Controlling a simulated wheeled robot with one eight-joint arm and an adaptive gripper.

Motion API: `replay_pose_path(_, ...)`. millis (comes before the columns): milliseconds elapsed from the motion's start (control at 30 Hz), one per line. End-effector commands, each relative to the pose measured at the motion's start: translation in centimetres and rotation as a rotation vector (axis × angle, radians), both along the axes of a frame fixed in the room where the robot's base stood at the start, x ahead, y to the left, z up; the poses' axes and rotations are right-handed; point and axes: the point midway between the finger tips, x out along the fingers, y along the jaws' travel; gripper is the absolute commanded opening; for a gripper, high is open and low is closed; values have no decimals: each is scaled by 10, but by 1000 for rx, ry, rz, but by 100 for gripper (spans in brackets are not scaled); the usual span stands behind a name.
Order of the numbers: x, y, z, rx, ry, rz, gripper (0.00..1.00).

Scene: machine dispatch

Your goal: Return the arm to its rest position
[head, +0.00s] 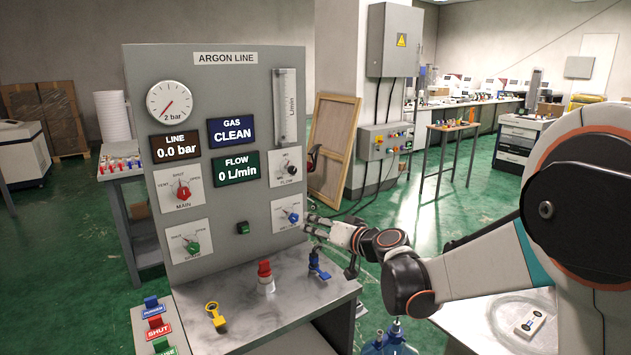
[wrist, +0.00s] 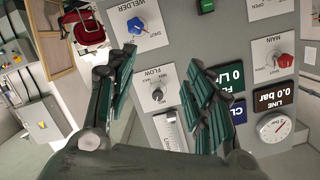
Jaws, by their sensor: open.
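My gripper (head: 311,228) is at the end of my outstretched arm, in front of the right edge of the grey Argon Line panel (head: 227,135). It is close to the blue welder knob (head: 293,217); I cannot tell from the head view how large the gap is. In the wrist view my gripper (wrist: 155,78) has its two dark fingers spread wide with nothing between them. The blue welder knob (wrist: 136,26) shows beyond the left fingertip, and the black flow knob (wrist: 158,95) shows between the fingers. My arm comes in from the right side of the head view.
A pale table (head: 480,315) with a small remote (head: 529,322) lies beneath my arm. Green floor is open behind it.

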Motion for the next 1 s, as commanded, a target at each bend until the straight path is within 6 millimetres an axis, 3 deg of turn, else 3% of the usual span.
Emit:
replay_pose_path(200, -64, -19, 23, -115, 86, 5, 48)
replay_pose_path(433, -137, -47, 28, -237, 192, -17, 48)
replay_pose_path(667, -214, -82, 19, -362, 300, -67, 48)
replay_pose_path(1000, -326, -146, -14, -546, 456, -198, 48)
